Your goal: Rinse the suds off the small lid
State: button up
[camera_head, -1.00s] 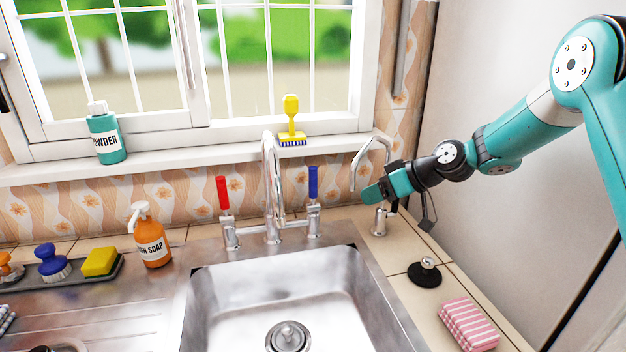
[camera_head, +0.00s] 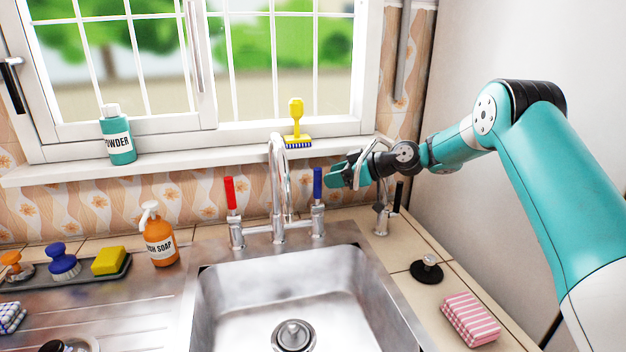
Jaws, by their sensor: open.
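My gripper (camera_head: 341,173) is open and empty, with teal fingers pointing left. It is above the counter behind the sink, just right of the blue tap handle (camera_head: 318,183); I cannot tell whether they touch. The main tap (camera_head: 278,180) has a tall curved spout and a red handle (camera_head: 229,193) on its left. The steel sink (camera_head: 240,285) is empty apart from its drain fitting (camera_head: 293,335). A black disc with a metal knob (camera_head: 427,270) lies on the right counter. No suds are visible.
A smaller curved tap (camera_head: 381,215) stands beside my wrist. An orange soap bottle (camera_head: 160,240) and a tray (camera_head: 120,274) with brushes and a yellow sponge are left. A powder bottle (camera_head: 118,145) and yellow brush (camera_head: 296,125) stand on the sill.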

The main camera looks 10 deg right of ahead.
aim_at(317, 194)
jog(key=p+x, duration=0.1)
jog(key=x, duration=0.4)
jog(key=shift+a, duration=0.15)
